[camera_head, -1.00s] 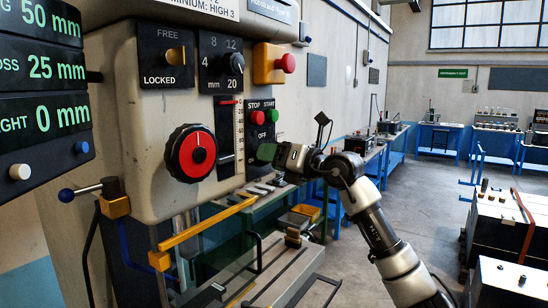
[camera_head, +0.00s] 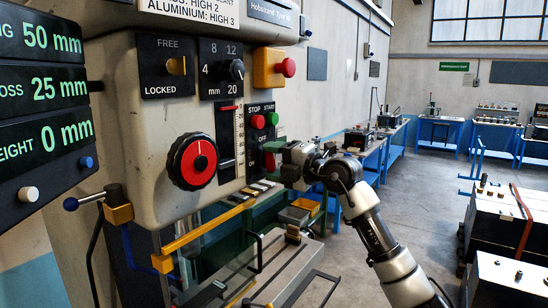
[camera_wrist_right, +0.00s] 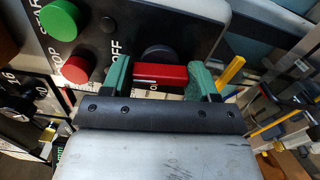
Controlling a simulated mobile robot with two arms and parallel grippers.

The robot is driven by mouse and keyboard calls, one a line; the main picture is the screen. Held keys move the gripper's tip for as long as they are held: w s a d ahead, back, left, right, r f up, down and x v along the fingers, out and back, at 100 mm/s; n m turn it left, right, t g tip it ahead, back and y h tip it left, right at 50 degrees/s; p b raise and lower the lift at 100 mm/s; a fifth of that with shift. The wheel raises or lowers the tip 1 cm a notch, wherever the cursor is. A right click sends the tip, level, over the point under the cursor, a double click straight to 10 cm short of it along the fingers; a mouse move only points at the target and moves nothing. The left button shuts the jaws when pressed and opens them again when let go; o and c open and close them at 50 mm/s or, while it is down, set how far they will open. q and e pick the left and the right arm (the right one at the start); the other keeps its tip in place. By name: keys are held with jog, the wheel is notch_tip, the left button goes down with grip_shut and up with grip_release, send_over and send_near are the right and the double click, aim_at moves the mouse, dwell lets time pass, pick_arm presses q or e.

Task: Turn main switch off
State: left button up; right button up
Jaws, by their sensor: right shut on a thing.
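The main switch is on the machine's front panel, below the STOP and START buttons and beside the word OFF. Its red handle (camera_wrist_right: 165,75) shows in the right wrist view, in front of a dark round base. In the head view a small part of the red handle (camera_head: 269,161) shows by the fingers. My right gripper (camera_head: 272,154) is at the panel's lower right, its green fingers on either side of the handle. In the wrist view the right gripper (camera_wrist_right: 160,76) is shut on this handle. My left gripper is not in view.
The red STOP button (camera_head: 257,121) and green START button (camera_head: 272,118) sit close above the right gripper. A red dial (camera_head: 198,159) and a yellow box with a red button (camera_head: 272,68) are on the machine. A yellow bar (camera_head: 205,232) runs below.

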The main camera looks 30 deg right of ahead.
jog(key=shift+m, duration=0.6)
jog(key=shift+m+p, duration=0.3)
jog(key=o, duration=0.9)
jog(key=shift+s, duration=0.1)
jog(key=b+v, duration=0.5)
jog(key=v, duration=0.5)
jog(key=shift+s+d+b, duration=0.25)
jog(key=shift+b, duration=0.15)
jog(key=shift+f, duration=0.1)
